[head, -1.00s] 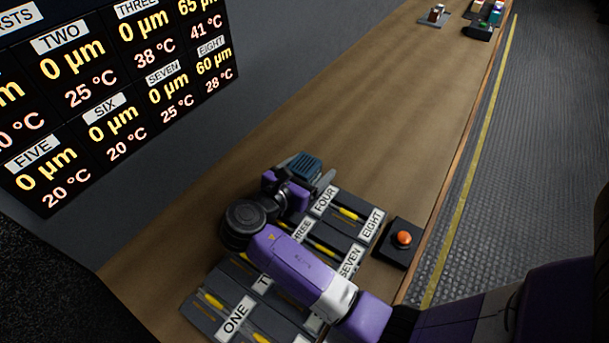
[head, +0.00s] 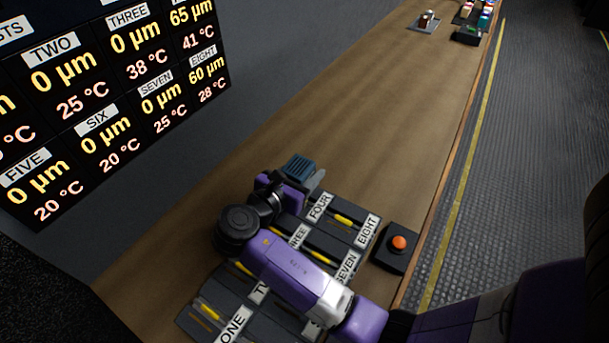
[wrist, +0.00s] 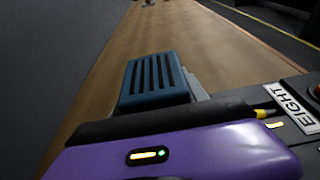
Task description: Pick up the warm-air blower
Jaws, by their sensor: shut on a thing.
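The warm-air blower looks to be the teal-blue box with dark slots (head: 300,165), beyond the FOUR end of the labelled stations. It also shows in the wrist view (wrist: 152,82), just past the purple gripper body. My gripper (head: 306,177) is shut on it, with a grey finger along its right side. The other finger and the blower's underside are hidden. I cannot tell whether it is clear of the bench.
Stations labelled ONE to EIGHT (head: 368,229), with yellow-marked parts, lie under and beside my arm. An orange button on a black box (head: 398,243) stands to their right. Small items (head: 425,20) stand at the far end. The bench between is clear.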

